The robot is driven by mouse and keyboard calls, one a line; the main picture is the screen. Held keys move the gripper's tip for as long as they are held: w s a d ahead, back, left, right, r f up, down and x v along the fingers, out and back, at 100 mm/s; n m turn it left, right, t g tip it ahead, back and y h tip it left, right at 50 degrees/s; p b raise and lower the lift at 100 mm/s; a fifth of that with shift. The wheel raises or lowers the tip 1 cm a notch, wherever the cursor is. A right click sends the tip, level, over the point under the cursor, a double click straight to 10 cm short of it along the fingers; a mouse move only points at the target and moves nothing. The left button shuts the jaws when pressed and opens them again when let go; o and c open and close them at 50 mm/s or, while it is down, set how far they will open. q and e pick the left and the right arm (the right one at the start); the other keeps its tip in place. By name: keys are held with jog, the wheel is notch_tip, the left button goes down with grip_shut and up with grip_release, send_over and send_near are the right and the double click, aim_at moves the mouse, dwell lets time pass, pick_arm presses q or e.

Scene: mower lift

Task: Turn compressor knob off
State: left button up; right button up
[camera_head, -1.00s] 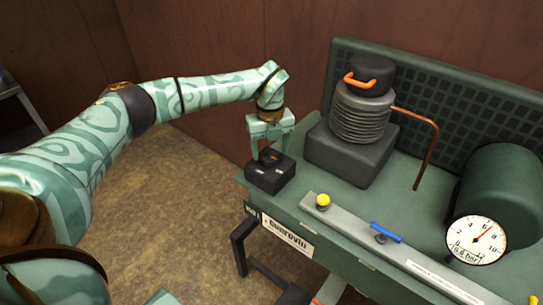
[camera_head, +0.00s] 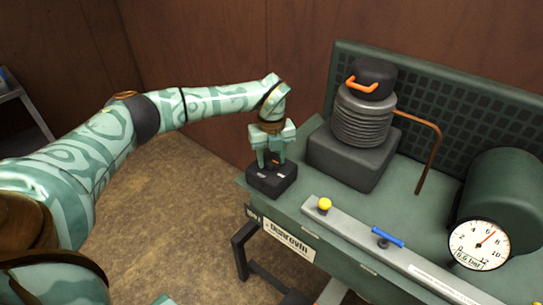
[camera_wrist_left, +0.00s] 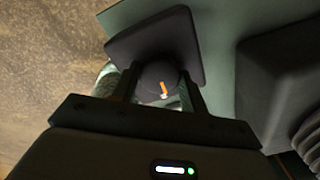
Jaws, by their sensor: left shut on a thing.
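The compressor knob (camera_wrist_left: 158,80) is round and dark with an orange pointer mark. It sits on top of a black switch box (camera_head: 272,181) at the left corner of the green compressor bench. My left gripper (camera_head: 271,163) comes down from above and is shut on the knob. In the left wrist view its two fingers stand on either side of the knob, and the orange mark shows between them. In the head view the fingers hide most of the knob. My right gripper is not in view.
The green bench (camera_head: 408,190) carries a finned pump (camera_head: 362,120) with an orange handle, a copper pipe (camera_head: 432,150), a pressure gauge (camera_head: 479,243), a yellow knob (camera_head: 324,205) and a blue lever (camera_head: 387,237). A brown wall stands behind. Carpet floor lies left of the bench.

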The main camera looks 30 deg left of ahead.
pick_arm(q)
jog(key=shift+r+m+p, duration=0.25)
jog(key=shift+m+p, duration=0.55)
jog(key=shift+p, duration=0.05)
jog(key=m+p, duration=0.2)
jog(key=shift+m, duration=0.3)
jog(key=m+p, duration=0.2)
jog(key=m, duration=0.2)
jog(key=shift+m, duration=0.3)
jog(key=m+p, duration=0.1)
jog(key=m, duration=0.3)
jog(key=shift+w+f+p, duration=0.1)
jog(key=shift+p, duration=0.25)
jog(key=m, duration=0.4)
jog(key=shift+m, duration=0.3)
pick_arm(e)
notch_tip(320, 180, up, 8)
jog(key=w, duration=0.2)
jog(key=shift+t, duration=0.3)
pick_arm(q)
jog(key=shift+p, duration=0.3)
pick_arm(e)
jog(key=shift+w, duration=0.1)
pick_arm(q)
jog(key=o, duration=1)
jog(key=shift+f, duration=0.1)
